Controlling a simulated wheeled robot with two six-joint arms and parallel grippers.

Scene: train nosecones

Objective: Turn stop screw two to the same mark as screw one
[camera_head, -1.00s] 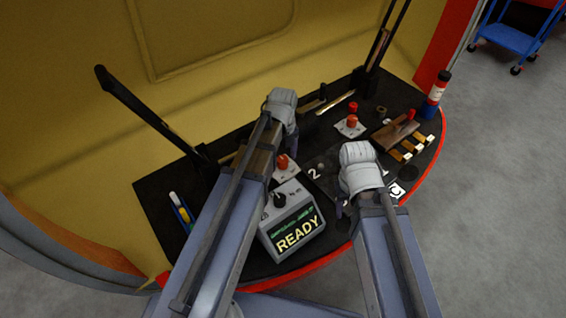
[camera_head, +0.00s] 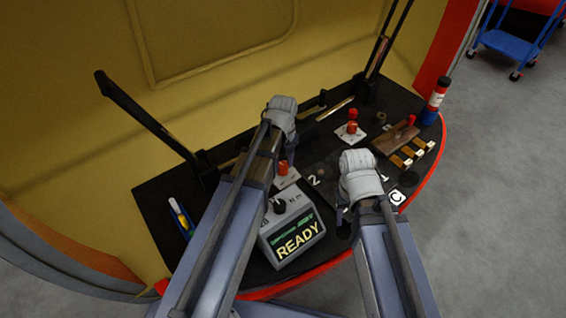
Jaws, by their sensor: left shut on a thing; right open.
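A red-topped knob (camera_head: 283,168) stands on a pale plate beside my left arm, near a white "2" mark (camera_head: 314,181). Another red knob (camera_head: 352,127) stands on a white plate farther back to the right. I cannot tell which parts are the stop screws, nor read any turn marks. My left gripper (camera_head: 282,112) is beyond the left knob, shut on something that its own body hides. My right gripper (camera_head: 359,178) is open, right of the "2" mark and left of a white "1" mark (camera_head: 386,177). Its fingertips are mostly hidden.
A grey box (camera_head: 292,240) with a "READY" screen stands in front. Black bars rise at the left (camera_head: 150,125) and back. The table edge is red and curved.

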